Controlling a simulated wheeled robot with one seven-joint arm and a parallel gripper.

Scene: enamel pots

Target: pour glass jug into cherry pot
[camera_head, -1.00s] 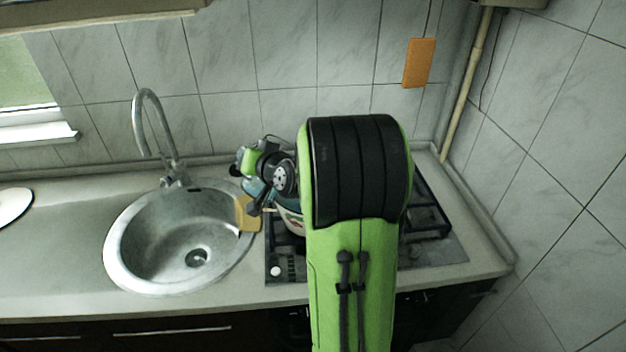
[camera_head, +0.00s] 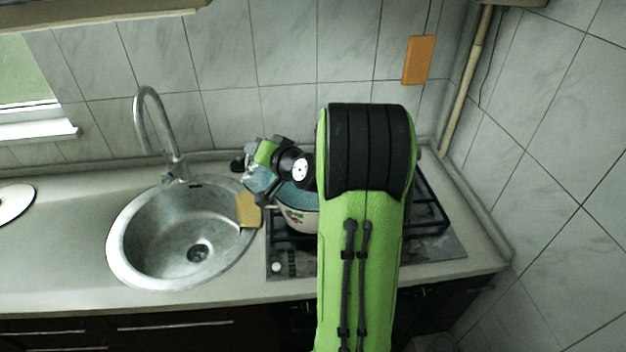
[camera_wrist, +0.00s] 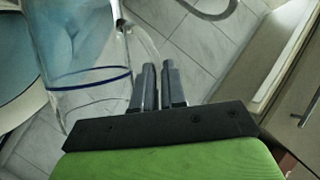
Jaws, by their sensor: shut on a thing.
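The cherry pot (camera_head: 300,217) is white with a cherry print and a teal inside. It stands on the stove, partly hidden behind my arm. In the wrist view its rim and teal inside show at the left edge (camera_wrist: 12,75). The clear glass jug (camera_wrist: 90,78) has a dark blue band and looks bluish further in. My gripper (camera_wrist: 158,88) is shut on the jug's handle. In the head view the jug (camera_head: 257,181) is held tilted at the pot's left rim, partly hidden by my gripper (camera_head: 266,160). I cannot tell whether anything flows from it.
A round metal sink (camera_head: 150,240) with a tall faucet (camera_head: 143,120) lies to the left. A yellow-brown piece (camera_head: 249,211) lies between sink and stove. The black stove grate (camera_head: 430,205) extends to the right. A white plate (camera_head: 14,203) is at the far left.

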